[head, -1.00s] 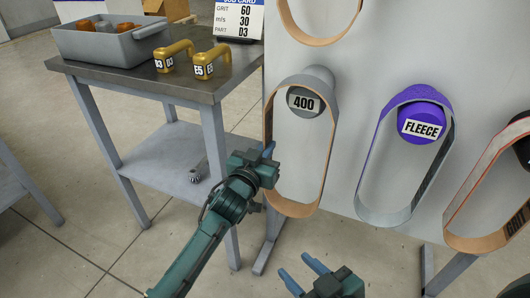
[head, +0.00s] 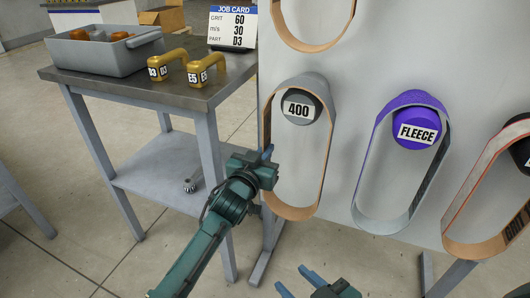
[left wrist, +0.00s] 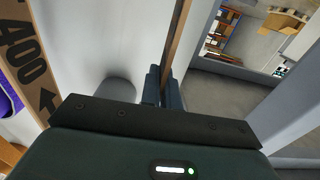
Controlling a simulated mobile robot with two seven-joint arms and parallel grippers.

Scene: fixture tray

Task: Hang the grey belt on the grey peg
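The grey belt (head: 326,150) is a long loop with a tan inner face, hanging upright on the board. Its upper end goes around the grey peg (head: 286,97), whose face carries a "400" label. My left gripper (head: 267,156) is at the belt's left strand, below the peg. In the left wrist view the strand (left wrist: 178,42) runs edge-on between my two close fingers (left wrist: 163,88), which look shut on it. The inner face of the other strand, marked "400" with an arrow, shows at the left. My right gripper (head: 296,281) is open and empty, low in the head view.
A purple peg (head: 417,112) labelled FLEECE holds another belt to the right, with a third belt beyond it. The table (head: 130,90) at left bears a grey bin (head: 100,57), yellow handles (head: 206,68) and a job card (head: 232,27).

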